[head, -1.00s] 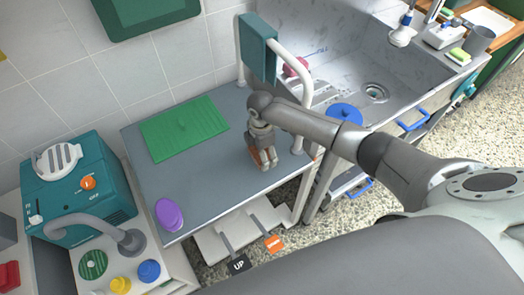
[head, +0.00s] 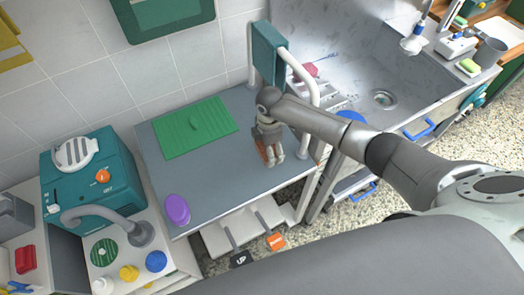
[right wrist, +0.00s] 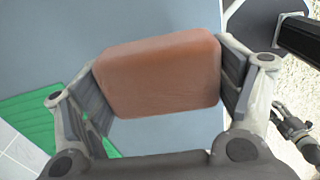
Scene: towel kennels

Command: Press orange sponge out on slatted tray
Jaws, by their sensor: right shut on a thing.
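The orange sponge (right wrist: 158,72) is a brownish-orange block clamped between the two fingers of my right gripper (right wrist: 165,85) in the right wrist view. In the head view, my right gripper (head: 270,152) points down over the right part of the grey tabletop, and only a little of the sponge (head: 262,153) shows. Whether the sponge touches the tabletop is not clear. A pale slatted tray (head: 326,92) lies at the left side of the sink, partly hidden behind the white rail and my arm.
A green ribbed mat (head: 195,127) and a purple oval (head: 177,209) lie on the grey tabletop (head: 225,180). A white rail (head: 312,85) with a teal towel (head: 268,53) stands between tabletop and sink (head: 365,75). A teal machine (head: 90,185) is at left.

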